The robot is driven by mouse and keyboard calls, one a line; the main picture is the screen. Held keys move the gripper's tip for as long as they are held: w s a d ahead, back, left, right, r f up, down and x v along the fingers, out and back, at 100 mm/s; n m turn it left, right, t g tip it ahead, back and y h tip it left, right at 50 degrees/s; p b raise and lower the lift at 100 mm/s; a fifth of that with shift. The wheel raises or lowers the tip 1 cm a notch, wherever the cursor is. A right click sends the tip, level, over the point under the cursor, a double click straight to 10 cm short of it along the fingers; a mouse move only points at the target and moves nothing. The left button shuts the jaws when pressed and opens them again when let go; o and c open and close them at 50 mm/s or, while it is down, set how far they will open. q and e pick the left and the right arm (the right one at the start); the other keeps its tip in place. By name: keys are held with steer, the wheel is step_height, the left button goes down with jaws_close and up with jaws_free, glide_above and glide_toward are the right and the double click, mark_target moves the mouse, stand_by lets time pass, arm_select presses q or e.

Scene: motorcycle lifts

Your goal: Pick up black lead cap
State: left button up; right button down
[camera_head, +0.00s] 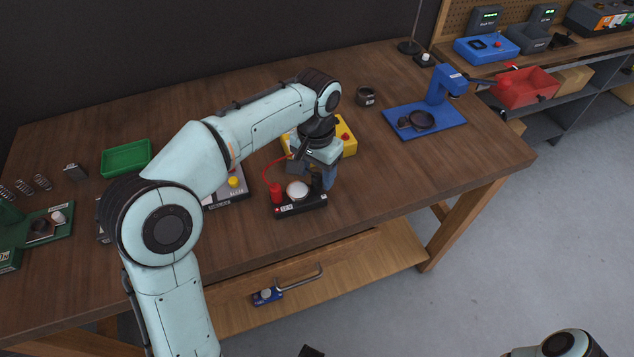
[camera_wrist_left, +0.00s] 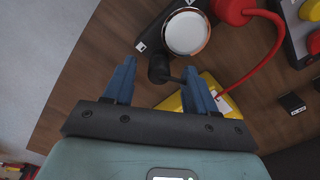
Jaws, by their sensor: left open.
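The black lead cap (camera_wrist_left: 158,68) sits at the end of the black base (camera_head: 301,207) marked 12 V, beside a round white disc (camera_head: 298,190). A short black lead runs from it toward the yellow box (camera_head: 347,136). My left gripper (camera_head: 326,176) reaches down over this end of the base, and its body and blue fingers hide much of the cap in the head view. In the left wrist view my left gripper (camera_wrist_left: 160,76) is open, with the cap between its two blue fingertips, nearer the left one. I cannot tell whether either finger touches it.
A red cap (camera_head: 277,193) with a red lead stands at the base's other end. A grey box with a yellow button (camera_head: 234,182) is close on the left. A green tray (camera_head: 126,158) and a blue stand (camera_head: 424,120) are farther off. The table's front right is clear.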

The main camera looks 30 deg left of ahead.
arm_select(q)
steer(key=shift+f, duration=1.45)
steer(key=shift+w, duration=0.1)
jaws_close()
steer(key=shift+r, duration=0.15)
